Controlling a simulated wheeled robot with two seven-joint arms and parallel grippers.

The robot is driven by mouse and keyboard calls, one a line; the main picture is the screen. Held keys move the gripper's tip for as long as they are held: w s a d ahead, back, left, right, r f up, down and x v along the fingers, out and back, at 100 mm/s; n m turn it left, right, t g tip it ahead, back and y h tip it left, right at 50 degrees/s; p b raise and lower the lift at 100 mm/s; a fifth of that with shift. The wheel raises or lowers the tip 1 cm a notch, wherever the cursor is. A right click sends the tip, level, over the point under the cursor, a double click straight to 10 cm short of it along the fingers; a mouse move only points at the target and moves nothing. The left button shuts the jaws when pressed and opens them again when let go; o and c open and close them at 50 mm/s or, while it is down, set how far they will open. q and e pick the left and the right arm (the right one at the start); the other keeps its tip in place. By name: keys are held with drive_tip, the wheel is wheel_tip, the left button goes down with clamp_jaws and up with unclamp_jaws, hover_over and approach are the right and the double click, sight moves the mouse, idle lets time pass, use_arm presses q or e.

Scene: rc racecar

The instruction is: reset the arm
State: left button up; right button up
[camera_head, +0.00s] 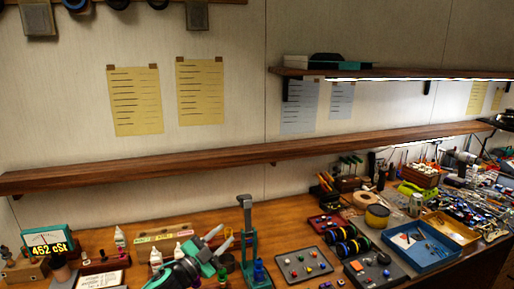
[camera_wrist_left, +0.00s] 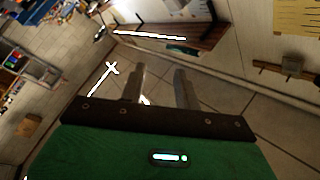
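My left gripper (camera_head: 220,240) shows at the bottom of the head view, left of centre, over the front part of the wooden bench (camera_head: 290,222). Its two grey fingers are spread apart with nothing seen between them. In the left wrist view the two fingers of the left gripper (camera_wrist_left: 160,82) also stand apart, with tiled floor and wall behind the gap. The left arm's green and dark links come in below the gripper. My right gripper is in neither view.
A teal stand (camera_head: 247,240) rises just right of my left gripper. Trays (camera_head: 302,265), wheels (camera_head: 350,247) and a blue tray (camera_head: 420,250) fill the right. A long shelf (camera_head: 200,163) runs above.

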use_arm(q)
drive_tip(key=s+a+f+n+g+y, duration=0.1)
drive_tip(key=s+a+f+n+y, duration=0.2)
drive_tip(key=s+f+n+y, duration=0.5)
drive_tip(key=s+a+f+n+g+y, duration=0.2)
drive_tip(key=s+a+f+n+y, duration=0.15)
drive_tip(key=s+f, duration=0.5)
drive_tip(key=s+a+f+n+g+y, duration=0.1)
drive_tip(key=s+a+g, duration=0.15)
drive_tip(key=s, duration=0.65)
drive_tip(key=s+a+f+n+g, duration=0.1)
drive_tip(key=s+a+f+g, duration=0.15)
drive_tip(key=s, duration=0.65)
drive_tip(key=s+a+n+g+y, duration=0.15)
drive_tip(key=s+g, duration=0.25)
drive_tip(key=s, duration=0.5)
wheel_tip(320, 180, down, 36)
drive_tip(key=s+g+h+b, duration=0.1)
drive_tip(key=b, duration=0.4)
drive_tip(key=s+a+f+b, duration=0.1)
drive_tip(key=s+f+b, duration=0.1)
drive_tip(key=s+f, duration=0.8)
drive_tip(key=s+a+f+g+b, duration=0.1)
drive_tip(key=s+a+f+b, duration=0.1)
drive_tip(key=s+f, duration=0.7)
wheel_tip(320, 180, down, 6)
drive_tip(key=shift+s+f+g+b, duration=0.1)
drive_tip(key=shift+s+g+b, duration=0.25)
drive_tip(key=shift+b, duration=0.15)
